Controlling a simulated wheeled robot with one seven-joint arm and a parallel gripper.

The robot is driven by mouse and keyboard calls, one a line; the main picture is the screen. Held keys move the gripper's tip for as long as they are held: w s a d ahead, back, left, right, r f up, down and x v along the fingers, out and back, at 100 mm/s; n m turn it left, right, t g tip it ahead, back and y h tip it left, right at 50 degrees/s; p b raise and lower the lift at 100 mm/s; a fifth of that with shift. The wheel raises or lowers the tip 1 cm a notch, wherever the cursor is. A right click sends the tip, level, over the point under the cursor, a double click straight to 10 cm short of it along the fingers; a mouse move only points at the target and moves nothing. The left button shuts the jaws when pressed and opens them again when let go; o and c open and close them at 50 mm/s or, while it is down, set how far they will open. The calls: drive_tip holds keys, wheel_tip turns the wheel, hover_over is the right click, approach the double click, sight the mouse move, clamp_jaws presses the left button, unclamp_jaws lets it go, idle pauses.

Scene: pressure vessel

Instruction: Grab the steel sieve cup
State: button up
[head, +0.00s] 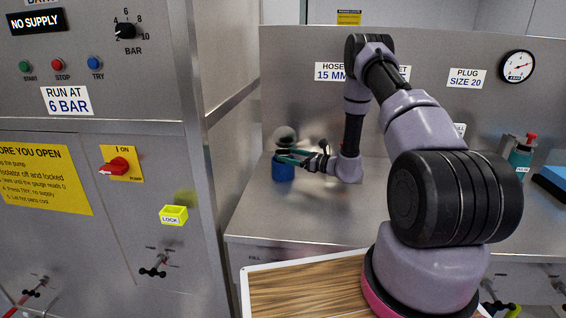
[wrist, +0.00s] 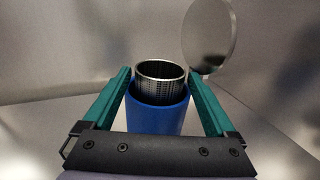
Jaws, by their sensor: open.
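The steel sieve cup (wrist: 161,72) is a round, open-topped metal cup with a perforated wall. It stands upright inside a blue cylindrical holder (wrist: 157,117), with its upper part showing above the holder's rim. The blue holder also shows on the steel bench in the head view (head: 283,170). My gripper (wrist: 160,88) is open, its two teal fingers on either side of the cup and holder. I cannot tell whether the fingers touch either one. In the head view my gripper (head: 288,156) reaches left over the holder and hides the cup.
A round disc (wrist: 209,36) stands right behind the cup, close to the right finger. The steel cabinet (head: 225,85) rises at the left of the bench. A teal bottle (head: 520,158) and a blue item (head: 550,181) are at the far right. The bench front (head: 285,220) is clear.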

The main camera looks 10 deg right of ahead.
drive_tip(key=shift+w+a, duration=0.5)
drive_tip(key=c, duration=1.3)
